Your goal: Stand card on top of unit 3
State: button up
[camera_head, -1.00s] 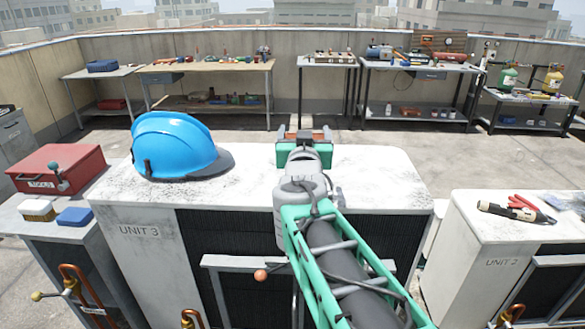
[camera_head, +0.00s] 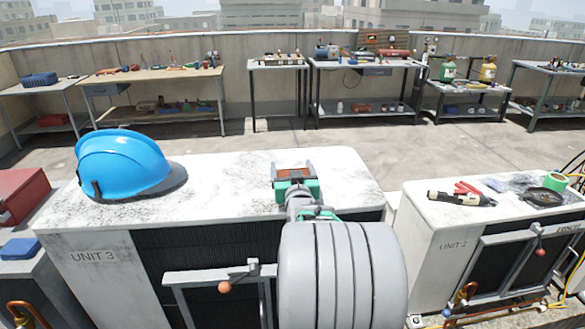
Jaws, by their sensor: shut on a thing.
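Unit 3 (camera_head: 92,256) is a white, scuffed condenser with a dark grille, its flat top at mid-height in the picture. My gripper (camera_head: 293,168) is over the right part of this top, pointing away from the camera. Its two grey fingers are closed on a thin reddish-brown thing, seemingly the card (camera_head: 293,173). My gripper and wrist hide most of it, so its face and tilt are unclear. I cannot tell whether it touches the top.
A blue hard hat (camera_head: 122,165) sits on the left of unit 3's top. The middle of the top is clear. At right, unit 2 (camera_head: 453,246) carries a torch-like tool (camera_head: 460,199), red-handled pliers and a green tape roll (camera_head: 556,181). Benches stand along the back wall.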

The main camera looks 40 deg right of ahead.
jog(key=shift+f, duration=0.1)
jog(key=shift+f, duration=0.1)
jog(key=o, duration=1.3)
jog(key=shift+r, duration=0.3)
jog(key=b+v, duration=0.1)
jog(key=v, duration=1.1)
jog(key=shift+f, duration=0.15)
